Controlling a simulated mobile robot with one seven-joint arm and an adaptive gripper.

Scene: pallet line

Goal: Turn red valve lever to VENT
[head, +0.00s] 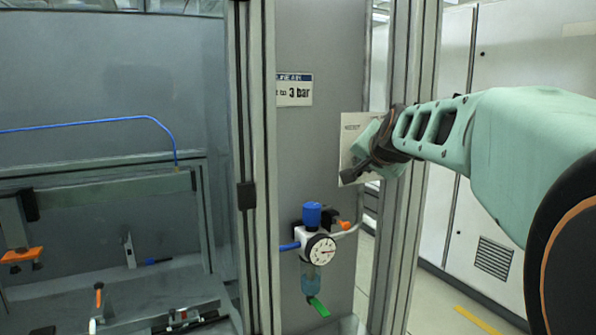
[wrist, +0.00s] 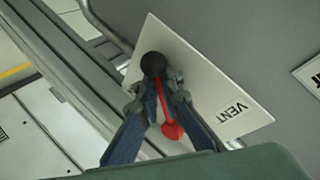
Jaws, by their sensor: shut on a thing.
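The red valve lever (wrist: 163,105) shows in the wrist view as a thin red arm with a wider red end and a round dark knob (wrist: 152,65) at its other end. My gripper (wrist: 157,86) is shut on the lever near the knob, with one finger on each side. Behind it is a tilted white plate (wrist: 215,85), with the word VENT (wrist: 234,111) on its right part. The fingers hide part of the plate and any other marking there. In the head view my gripper (head: 371,160) is in front of the plate (head: 352,128), and the red lever cannot be made out.
A regulator with a round gauge (head: 321,250), blue cap (head: 312,214) and green tap (head: 318,307) is mounted below on the grey panel (head: 318,150). A 3 bar sign (head: 294,95) is up left. Metal posts (head: 410,200) stand close beside my gripper. A bench fills the left.

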